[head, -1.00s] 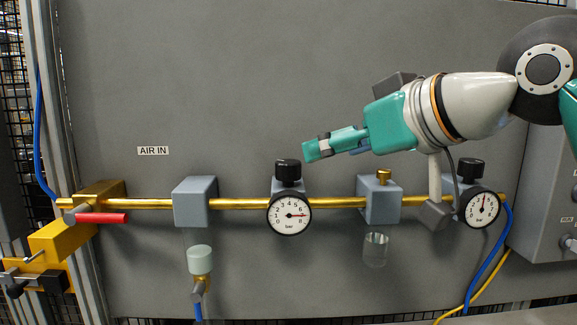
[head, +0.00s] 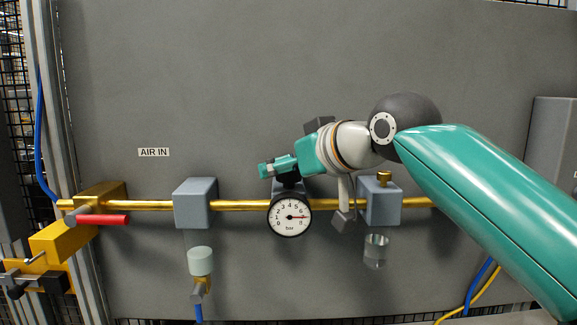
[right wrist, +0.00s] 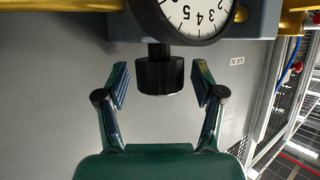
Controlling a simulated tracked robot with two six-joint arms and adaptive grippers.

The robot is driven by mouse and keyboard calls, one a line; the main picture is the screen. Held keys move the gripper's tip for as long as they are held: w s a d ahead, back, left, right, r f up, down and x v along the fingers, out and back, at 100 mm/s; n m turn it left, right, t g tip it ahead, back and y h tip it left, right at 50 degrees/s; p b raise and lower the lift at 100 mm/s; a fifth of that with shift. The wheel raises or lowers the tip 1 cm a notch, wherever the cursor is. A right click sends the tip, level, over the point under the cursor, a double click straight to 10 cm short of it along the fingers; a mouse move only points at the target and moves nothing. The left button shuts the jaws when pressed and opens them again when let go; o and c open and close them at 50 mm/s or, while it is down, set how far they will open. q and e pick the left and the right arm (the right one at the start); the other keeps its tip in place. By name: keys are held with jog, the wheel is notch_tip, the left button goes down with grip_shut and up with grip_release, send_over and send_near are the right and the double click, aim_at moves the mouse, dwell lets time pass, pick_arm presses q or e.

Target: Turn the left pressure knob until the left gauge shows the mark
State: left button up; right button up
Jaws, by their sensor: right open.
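The left gauge (head: 290,217) is a round white dial marked in bar, with its needle pointing right near the 6. Its black pressure knob (right wrist: 160,76) sits on the regulator above the dial and is largely hidden by my gripper in the head view. My right gripper (head: 270,167) is at the knob's height. In the right wrist view my right gripper (right wrist: 161,72) is open, with one finger on each side of the knob and a gap on both sides. The gauge dial (right wrist: 195,14) appears inverted there, cut off by the frame. My left gripper is not in view.
A brass pipe (head: 245,204) runs across the grey panel, with a grey block (head: 195,204) left of the gauge and another grey block (head: 380,205) to its right. A red lever (head: 103,220) is at the left. My right arm covers the right gauge area.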

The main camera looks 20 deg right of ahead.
jog(key=c, duration=1.2)
jog(key=shift+o, duration=0.2)
jog(key=o, duration=1.2)
jog(key=shift+c, duration=0.2)
jog(key=shift+s, duration=0.1)
jog(key=v, duration=1.1)
jog(key=shift+s, duration=0.3)
jog(key=shift+d+r, duration=0.1)
